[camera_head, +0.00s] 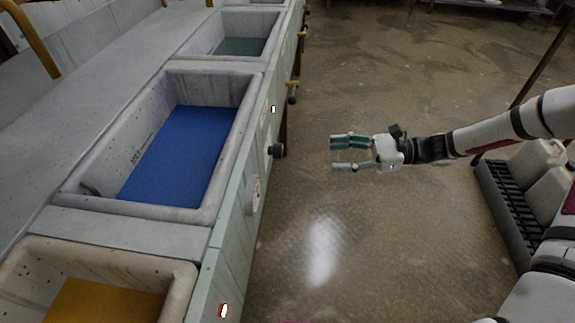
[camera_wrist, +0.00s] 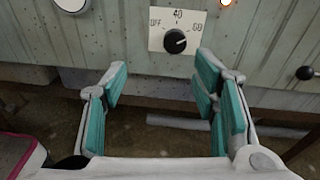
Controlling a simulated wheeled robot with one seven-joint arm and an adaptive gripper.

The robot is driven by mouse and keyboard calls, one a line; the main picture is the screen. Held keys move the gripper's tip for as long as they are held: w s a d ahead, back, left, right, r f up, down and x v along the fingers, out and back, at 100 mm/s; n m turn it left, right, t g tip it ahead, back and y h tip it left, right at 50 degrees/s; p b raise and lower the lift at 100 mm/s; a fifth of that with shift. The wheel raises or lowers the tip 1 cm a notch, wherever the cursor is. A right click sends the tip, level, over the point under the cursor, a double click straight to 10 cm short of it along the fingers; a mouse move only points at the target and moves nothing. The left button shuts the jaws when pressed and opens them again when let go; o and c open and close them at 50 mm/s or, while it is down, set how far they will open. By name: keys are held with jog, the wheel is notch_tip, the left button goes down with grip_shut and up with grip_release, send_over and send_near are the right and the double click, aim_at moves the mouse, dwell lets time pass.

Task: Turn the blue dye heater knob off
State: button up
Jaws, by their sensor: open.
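The blue dye (camera_head: 190,150) fills a stone basin in the row at left. Its black heater knob (camera_head: 277,150) sticks out from the pale green front panel. In the wrist view the knob (camera_wrist: 175,41) sits on a white plate marked OFF, 40 and 60. Its pale mark seems to point right, toward the 60 side. My gripper (camera_head: 335,154) is open and empty, to the right of the knob and apart from it, with its fingers toward the panel. In the wrist view the knob lies ahead, beyond the open fingers (camera_wrist: 160,75) and slightly right of centre.
A lit indicator (camera_head: 273,108) and a round gauge (camera_head: 253,194) flank the knob on the panel. A black-ended tap (camera_head: 291,97) juts out farther along. A yellow dye basin (camera_head: 105,300) is nearer. The floor (camera_head: 330,230) around my gripper is clear.

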notch_tip(320, 180, down, 3)
jog(key=w+m+t+y+b, duration=0.1)
jog(key=b, duration=0.4)
send_near(275, 151)
jog(key=w+a+f, duration=0.1)
jog(key=a+f, duration=0.1)
jog(key=a, duration=0.5)
jog(key=shift+w+m, duration=0.25)
jog(key=shift+m, duration=0.05)
jog(key=shift+c, duration=0.3)
jog(key=c, duration=1.1)
